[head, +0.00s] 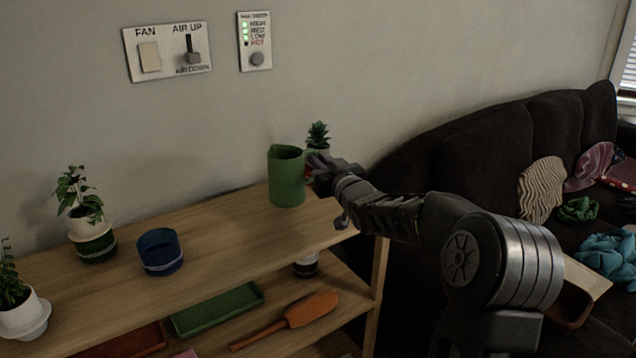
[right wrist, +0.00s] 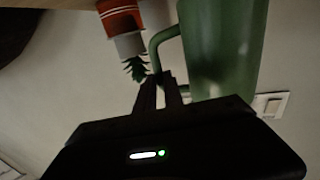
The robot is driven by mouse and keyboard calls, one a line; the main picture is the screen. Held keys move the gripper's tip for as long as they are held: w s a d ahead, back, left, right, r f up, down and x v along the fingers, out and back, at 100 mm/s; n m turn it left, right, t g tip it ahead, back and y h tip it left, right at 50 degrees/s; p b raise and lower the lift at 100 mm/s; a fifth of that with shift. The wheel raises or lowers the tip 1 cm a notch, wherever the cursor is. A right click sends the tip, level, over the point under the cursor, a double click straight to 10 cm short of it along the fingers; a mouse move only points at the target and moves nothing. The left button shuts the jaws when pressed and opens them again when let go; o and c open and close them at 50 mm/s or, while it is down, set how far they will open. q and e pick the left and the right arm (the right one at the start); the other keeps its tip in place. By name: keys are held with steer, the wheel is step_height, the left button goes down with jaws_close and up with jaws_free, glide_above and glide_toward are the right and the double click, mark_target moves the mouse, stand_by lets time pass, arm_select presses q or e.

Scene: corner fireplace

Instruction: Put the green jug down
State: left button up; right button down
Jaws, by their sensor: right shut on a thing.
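The green jug (head: 287,177) is upright at the right end of the wooden shelf's top board (head: 225,240). I cannot tell whether its base touches the board. My right gripper (head: 314,170) reaches in from the right and is shut on the jug's handle. In the right wrist view the jug (right wrist: 222,45) appears upside down, its handle (right wrist: 160,45) at the fingertips (right wrist: 160,82). The handle is mostly hidden by the gripper in the head view. My left gripper is not in view.
A small potted plant (head: 318,135) stands close behind the jug. A blue pot (head: 160,252), a plant in a white and green pot (head: 90,228) and another potted plant (head: 20,305) stand to the left. Bare board lies between the blue pot and the jug. A dark sofa (head: 470,160) is at right.

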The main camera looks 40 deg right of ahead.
steer(key=shift+r, duration=0.1)
steer(key=shift+f+b, duration=0.35)
steer(key=shift+f, duration=2.1)
steer(key=shift+f, duration=0.2)
steer(key=c, duration=1.5)
jaws_free()
steer(key=shift+o, duration=0.2)
steer(key=shift+r, duration=0.25)
steer(key=v, duration=1.2)
